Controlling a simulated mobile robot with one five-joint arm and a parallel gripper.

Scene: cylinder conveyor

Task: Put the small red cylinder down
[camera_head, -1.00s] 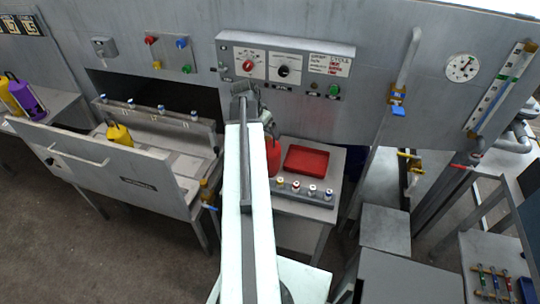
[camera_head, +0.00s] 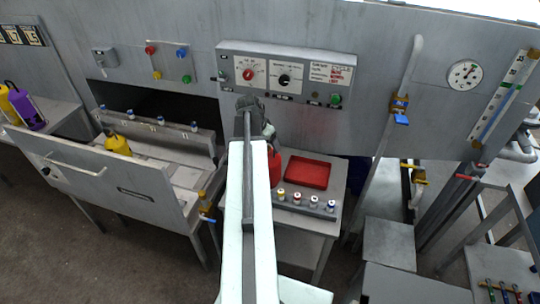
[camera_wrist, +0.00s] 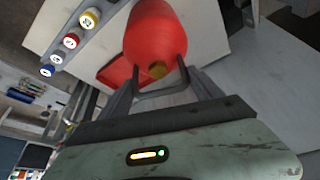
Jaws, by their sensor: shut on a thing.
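The small red cylinder (camera_head: 275,167) shows just right of my arm in the head view, at the left side of a small table (camera_head: 322,214). My arm hides part of it. In the wrist view the red cylinder (camera_wrist: 155,32) is large at the top, with its dark handle frame towards me. My gripper (camera_wrist: 160,88) is shut on it at that handle end. In the head view my arm covers the fingers. I cannot tell whether the cylinder's base touches the tabletop.
A red tray (camera_head: 307,171) lies on the table right of the cylinder. A strip of several coloured-top knobs (camera_head: 297,199) runs along the front edge. A control panel (camera_head: 285,75) is on the wall behind. A yellow cylinder (camera_head: 117,145) sits in the open bay at left.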

